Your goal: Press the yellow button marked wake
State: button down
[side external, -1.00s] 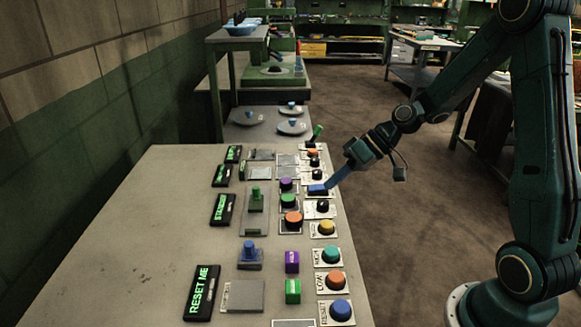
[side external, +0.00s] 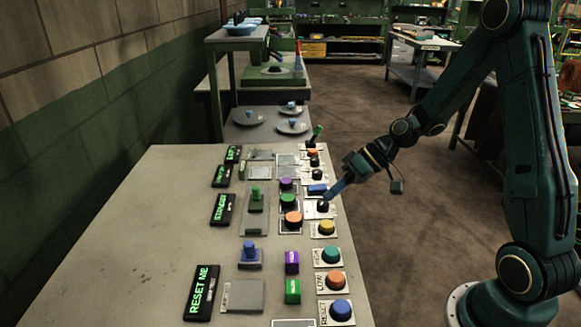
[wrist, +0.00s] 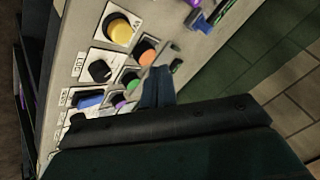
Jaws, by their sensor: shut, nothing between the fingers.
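The yellow button (side external: 326,228) sits on a white label plate along the right edge of the bench in the side view. In the wrist view the yellow button (wrist: 118,29) is at the top, and only part of its label, seemingly a W, is readable. My gripper (side external: 328,197) is shut and empty. Its blue fingertips are above the row of controls, near the black knob (side external: 323,206) just beyond the yellow button. The fingers (wrist: 158,82) also show in the wrist view, apart from the yellow button.
Teal (side external: 330,254), orange (side external: 335,280) and blue (side external: 341,309) buttons line the near right edge. A blue switch (side external: 317,189) lies beyond the black knob. Green and orange buttons (side external: 293,218) stand left of it. The bench's left part is clear.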

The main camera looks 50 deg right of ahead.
aim_at(331, 223)
jog(key=shift+f, duration=2.75)
jog(key=shift+f, duration=0.85)
dwell(0.9)
jog(key=shift+r, duration=0.1)
dwell(0.3)
jog(key=shift+r, duration=0.75)
jog(key=shift+r, duration=0.15)
jog(key=shift+r, duration=2.35)
